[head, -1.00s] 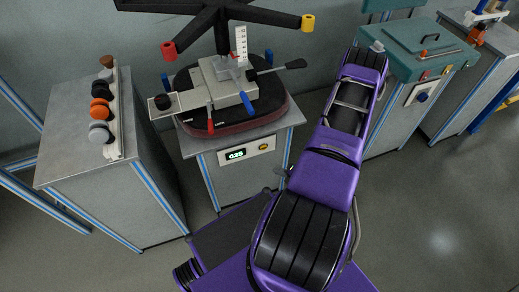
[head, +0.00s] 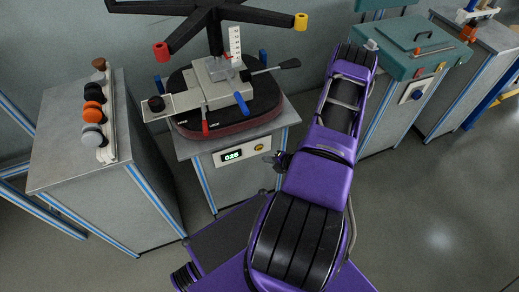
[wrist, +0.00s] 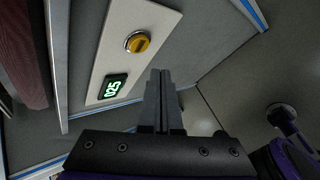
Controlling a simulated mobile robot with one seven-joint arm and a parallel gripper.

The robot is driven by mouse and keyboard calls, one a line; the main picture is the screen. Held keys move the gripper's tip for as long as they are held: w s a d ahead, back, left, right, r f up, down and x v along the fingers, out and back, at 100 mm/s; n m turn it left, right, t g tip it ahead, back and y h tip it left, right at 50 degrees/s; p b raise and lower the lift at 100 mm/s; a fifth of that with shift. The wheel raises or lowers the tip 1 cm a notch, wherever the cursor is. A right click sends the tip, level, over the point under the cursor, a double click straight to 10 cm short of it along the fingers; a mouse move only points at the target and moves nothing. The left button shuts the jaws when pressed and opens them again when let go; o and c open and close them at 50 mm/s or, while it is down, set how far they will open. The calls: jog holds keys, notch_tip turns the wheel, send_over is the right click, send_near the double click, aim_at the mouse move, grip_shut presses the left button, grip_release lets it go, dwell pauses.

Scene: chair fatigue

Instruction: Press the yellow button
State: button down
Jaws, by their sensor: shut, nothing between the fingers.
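In the head view the button (head: 259,147) is on the front of the middle cabinet, right of the display (head: 231,156). My gripper (wrist: 160,73) is shut and empty. In the wrist view its fingertips appear just below and right of the button, with a visible gap in the picture. In the head view my gripper (head: 271,158) is small and dark, close to the button's lower right.
A chair base (head: 215,22) stands above a cushion (head: 222,110) on the middle cabinet, with a lever (head: 288,64). A cabinet with several knobs (head: 93,114) is at left. A teal box (head: 412,47) is at right. Open floor lies at the lower right.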

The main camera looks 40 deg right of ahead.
jog(key=shift+w+d, duration=0.25)
jog(key=shift+w, duration=1)
jog(key=shift+w, duration=0.1)
dwell(1.1)
jog(key=shift+w+d, duration=0.15)
jog(key=shift+w, duration=0.15)
jog(key=shift+w, duration=0.35)
dwell(0.7)
jog(key=shift+s, duration=0.75)
jog(key=shift+s+a, duration=0.25)
jog(key=shift+s, duration=0.6)
jog(key=shift+s+a, duration=0.2)
jog(key=shift+s, duration=0.6)
jog(key=shift+s+a, duration=0.25)
jog(key=shift+s, duration=0.6)
jog(key=shift+w, duration=0.1)
